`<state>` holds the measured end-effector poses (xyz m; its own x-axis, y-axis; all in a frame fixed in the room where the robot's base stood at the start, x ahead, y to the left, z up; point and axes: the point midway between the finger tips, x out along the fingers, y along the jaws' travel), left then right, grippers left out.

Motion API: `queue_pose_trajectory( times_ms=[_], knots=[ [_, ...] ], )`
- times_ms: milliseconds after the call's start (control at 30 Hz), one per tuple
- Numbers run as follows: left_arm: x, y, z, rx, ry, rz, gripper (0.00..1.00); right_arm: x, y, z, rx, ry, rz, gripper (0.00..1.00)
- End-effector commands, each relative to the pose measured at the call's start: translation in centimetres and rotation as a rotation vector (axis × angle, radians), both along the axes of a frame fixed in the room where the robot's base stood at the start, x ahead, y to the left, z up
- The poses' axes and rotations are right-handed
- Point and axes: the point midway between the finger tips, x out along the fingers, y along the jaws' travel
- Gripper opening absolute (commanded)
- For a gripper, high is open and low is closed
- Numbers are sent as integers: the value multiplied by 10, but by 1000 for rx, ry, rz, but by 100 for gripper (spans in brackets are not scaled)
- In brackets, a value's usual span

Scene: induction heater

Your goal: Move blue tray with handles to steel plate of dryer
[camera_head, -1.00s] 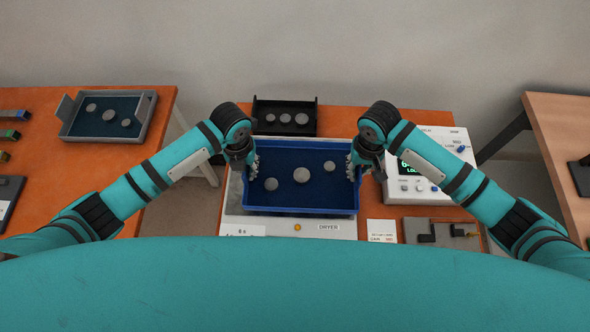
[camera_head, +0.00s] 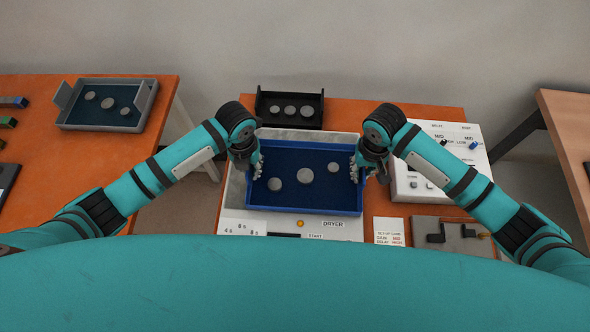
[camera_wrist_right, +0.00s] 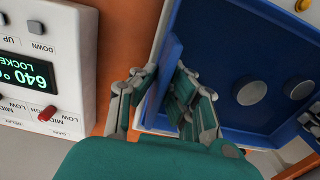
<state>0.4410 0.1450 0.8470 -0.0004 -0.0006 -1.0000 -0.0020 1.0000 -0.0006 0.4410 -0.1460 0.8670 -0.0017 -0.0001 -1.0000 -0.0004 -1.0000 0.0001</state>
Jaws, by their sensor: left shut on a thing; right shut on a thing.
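The blue tray (camera_head: 303,211) holds three grey discs and sits over the top of the white dryer (camera_head: 282,226). A strip of the steel plate (camera_head: 236,190) shows at the tray's left; the tray hides most of it. I cannot tell whether the tray touches the plate. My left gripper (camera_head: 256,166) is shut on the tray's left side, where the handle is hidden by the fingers. My right gripper (camera_head: 357,168) is shut on the right side. The right wrist view shows my right gripper's fingers (camera_wrist_right: 162,98) on both sides of the tray's blue side (camera_wrist_right: 172,60).
A black tray with discs (camera_head: 289,123) stands behind the dryer. A white control box (camera_head: 441,150) stands close to the right, with a lit display (camera_wrist_right: 25,72). A grey fixture (camera_head: 452,235) lies front right. Another table at left bears a grey tray (camera_head: 105,127).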

Motion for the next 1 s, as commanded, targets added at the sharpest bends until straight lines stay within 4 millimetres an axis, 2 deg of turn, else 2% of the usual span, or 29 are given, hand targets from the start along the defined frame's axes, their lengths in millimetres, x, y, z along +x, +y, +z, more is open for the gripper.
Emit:
queue_pose_trajectory(
  times_ms=[33, 67, 233, 500, 633, 1000],
  knots=[
    [1, -5, -5, -13, -5, -2, 0, 0, 4, -6, 11, -1, 4, 0],
    [1, -5, -5, -12, -4, -2, 9, -1, 4, -6, 10, 0, 4, 9],
    [0, -3, -2, -8, -2, -2, 31, -1, 3, -3, 7, 1, 3, 32],
    [0, -1, -2, -3, -1, -1, 31, 0, 1, -3, 3, 0, 1, 32],
    [1, -1, 8, -3, -2, -2, 31, 0, 1, -3, 2, 0, 1, 32],
    [1, -1, 82, -4, -6, -2, 31, 0, 0, -3, 1, 0, 0, 32]
  ],
)
